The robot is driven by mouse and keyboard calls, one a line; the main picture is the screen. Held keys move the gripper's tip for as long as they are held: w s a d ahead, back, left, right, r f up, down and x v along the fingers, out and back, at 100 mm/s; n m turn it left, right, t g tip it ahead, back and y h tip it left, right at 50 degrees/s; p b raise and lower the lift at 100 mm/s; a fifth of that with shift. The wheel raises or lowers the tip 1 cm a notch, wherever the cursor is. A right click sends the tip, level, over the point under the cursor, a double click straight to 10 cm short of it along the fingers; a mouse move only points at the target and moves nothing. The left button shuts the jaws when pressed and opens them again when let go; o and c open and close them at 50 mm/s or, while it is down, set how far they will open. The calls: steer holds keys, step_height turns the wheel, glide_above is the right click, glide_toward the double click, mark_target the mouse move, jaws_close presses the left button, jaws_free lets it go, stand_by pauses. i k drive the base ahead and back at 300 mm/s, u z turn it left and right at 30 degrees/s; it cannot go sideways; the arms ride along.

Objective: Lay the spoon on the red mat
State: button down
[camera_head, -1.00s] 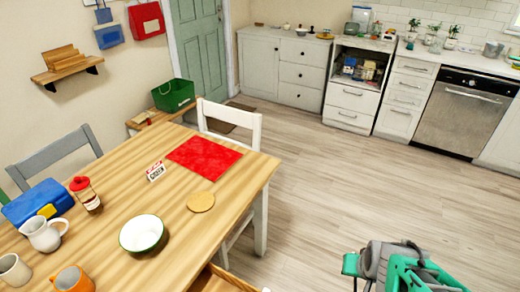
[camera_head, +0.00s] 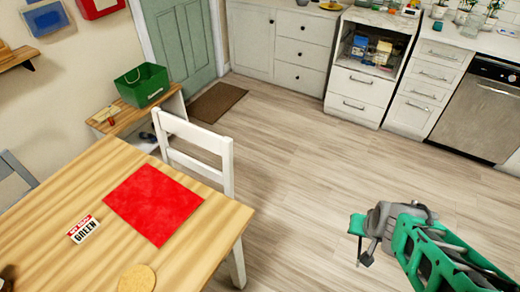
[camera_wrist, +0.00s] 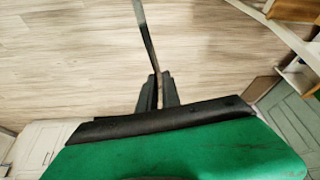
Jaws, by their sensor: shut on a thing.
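The red mat (camera_head: 153,204) lies flat and bare on the wooden table (camera_head: 52,232), at the left of the head view. My gripper (camera_wrist: 158,82) is shut on the thin dark handle of the spoon (camera_wrist: 145,30) in the wrist view. The spoon sticks out ahead of the fingertips over the floor, and its far end runs out of the top of the picture. In the head view my gripper (camera_head: 362,240) hangs over the floor, well right of the table and mat. I cannot make out the spoon clearly there.
A small sign (camera_head: 84,229) and a round tan coaster (camera_head: 137,278) are near the mat. A white chair (camera_head: 200,150) stands at the table's far side. A green crate (camera_head: 142,86) sits on a low bench behind. Open floor (camera_head: 290,180) lies between table and cabinets.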

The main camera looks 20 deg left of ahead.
mark_target(132, 187)
steer(key=i, duration=2.9)
steer(key=u, duration=5.05)
steer(key=i, duration=1)
